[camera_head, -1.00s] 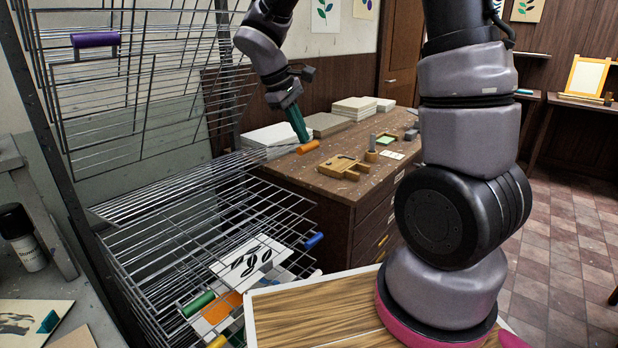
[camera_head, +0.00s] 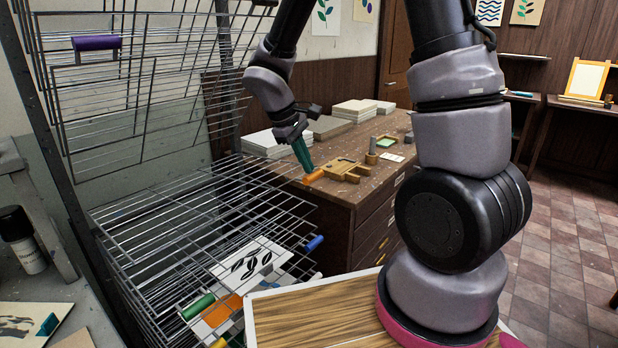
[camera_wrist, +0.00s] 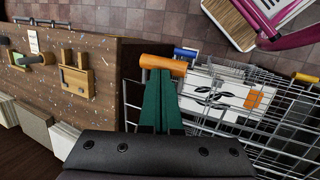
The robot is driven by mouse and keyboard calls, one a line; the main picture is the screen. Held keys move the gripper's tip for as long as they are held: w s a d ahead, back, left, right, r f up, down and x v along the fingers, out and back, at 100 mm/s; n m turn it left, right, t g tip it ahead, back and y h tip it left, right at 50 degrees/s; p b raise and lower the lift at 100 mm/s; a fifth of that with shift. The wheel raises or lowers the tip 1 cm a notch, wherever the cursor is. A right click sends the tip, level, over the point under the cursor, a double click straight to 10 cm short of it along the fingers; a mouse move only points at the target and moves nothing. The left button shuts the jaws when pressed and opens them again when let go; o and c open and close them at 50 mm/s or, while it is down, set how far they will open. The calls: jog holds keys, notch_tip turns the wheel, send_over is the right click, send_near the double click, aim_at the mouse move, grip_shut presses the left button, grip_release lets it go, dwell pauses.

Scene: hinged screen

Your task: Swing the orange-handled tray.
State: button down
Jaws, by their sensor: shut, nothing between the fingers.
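The orange handle (camera_head: 314,176) is on the front corner of a wire tray (camera_head: 190,205), which lies nearly level just above the lower trays of the rack. My gripper (camera_head: 308,169) has green fingers pressed together and empty, pointing down at the handle from above. In the wrist view the orange handle (camera_wrist: 163,63) lies across the tips of my gripper (camera_wrist: 163,74). The tips seem to touch the handle, which is beside them, not between them.
A raised wire tray with a purple handle (camera_head: 96,43) stands at the left. Lower trays have blue (camera_head: 314,243) and green (camera_head: 198,306) handles and hold a leaf print (camera_head: 248,266). A wooden cabinet (camera_head: 335,200) with blocks and tools stands close at the right.

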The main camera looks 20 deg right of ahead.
aim_at(309, 178)
jog(key=shift+s+d+f, duration=0.15)
jog(key=shift+s+f, duration=0.05)
jog(key=shift+f, duration=0.75)
jog(key=shift+s+d+f, duration=0.15)
jog(key=shift+f, duration=0.95)
jog(key=shift+f, duration=0.85)
jog(key=v, duration=0.8)
jog(key=shift+r, duration=0.15)
